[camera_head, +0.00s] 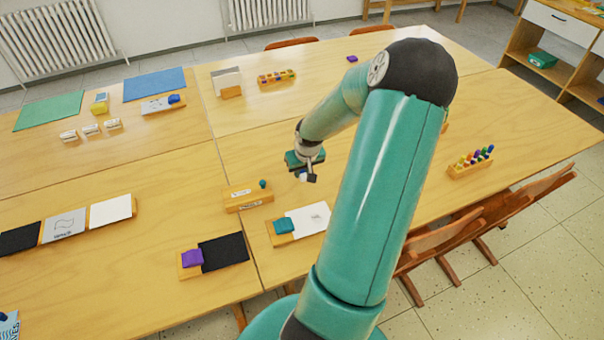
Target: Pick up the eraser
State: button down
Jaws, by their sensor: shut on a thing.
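My gripper (307,177) is over the middle table, just right of a wooden block holder. It is shut on a small white and blue piece, which I take to be the eraser (302,175). Only a little of it shows at the dark fingertips. The rest is hidden by the fingers, and I cannot tell whether it touches the table.
A wooden holder (248,196) with a small teal piece stands to the left. A tray with a white sheet and teal cloth (284,226) lies in front. A rack of coloured pegs (470,163) stands right. Chairs (455,232) line the right edge.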

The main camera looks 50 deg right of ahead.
jog(key=s+a+r, duration=0.8)
jog(key=a, duration=0.1)
jog(key=shift+s+a+r, duration=0.25)
jog(key=shift+a+r, duration=0.05)
jog(key=shift+a, duration=0.05)
dwell(0.3)
jog(key=c, duration=1.9)
grip_release()
jog(key=shift+c, duration=1.2)
